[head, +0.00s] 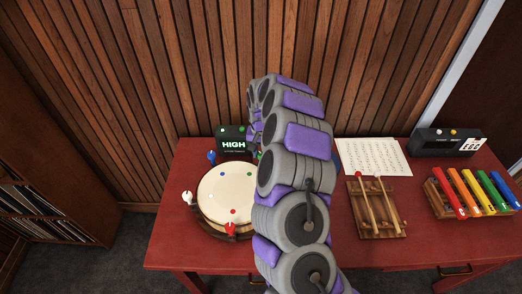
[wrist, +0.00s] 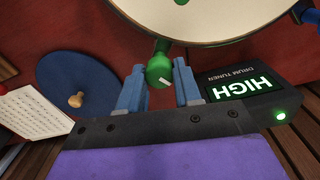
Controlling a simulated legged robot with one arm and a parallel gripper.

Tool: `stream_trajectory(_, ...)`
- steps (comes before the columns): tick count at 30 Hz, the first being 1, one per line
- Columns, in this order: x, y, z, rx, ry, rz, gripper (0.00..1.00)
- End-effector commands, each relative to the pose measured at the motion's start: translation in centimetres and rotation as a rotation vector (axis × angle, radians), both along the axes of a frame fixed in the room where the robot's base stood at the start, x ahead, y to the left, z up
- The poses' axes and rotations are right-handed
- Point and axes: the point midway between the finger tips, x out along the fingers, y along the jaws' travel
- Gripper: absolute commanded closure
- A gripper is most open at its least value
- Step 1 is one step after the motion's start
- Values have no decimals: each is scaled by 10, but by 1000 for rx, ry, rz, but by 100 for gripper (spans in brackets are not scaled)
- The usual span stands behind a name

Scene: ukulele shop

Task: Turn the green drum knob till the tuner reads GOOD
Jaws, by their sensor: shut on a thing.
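The drum (head: 228,194) stands on the red table with a pale head and coloured knobs at its rim. In the head view my arm hides the gripper and most of the knob. The drum tuner (head: 232,139) behind the drum reads HIGH in green; it also shows upside down in the wrist view (wrist: 240,90), with a lit green light.
A blue disc with a wooden knob (wrist: 78,85) lies near a printed sheet (head: 373,157). Mallets on a wooden rack (head: 376,208), a coloured xylophone (head: 468,192) and a dark box (head: 446,142) occupy the table's right side. A wood-slat wall stands behind.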

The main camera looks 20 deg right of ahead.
Motion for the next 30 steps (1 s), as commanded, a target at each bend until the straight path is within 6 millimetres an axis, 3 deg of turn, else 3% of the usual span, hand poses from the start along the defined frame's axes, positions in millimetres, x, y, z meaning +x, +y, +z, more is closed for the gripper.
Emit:
stream_trajectory(15,-1,0,1,2,2,322,97)
stream_trajectory(30,-1,0,0,3,1,399,97)
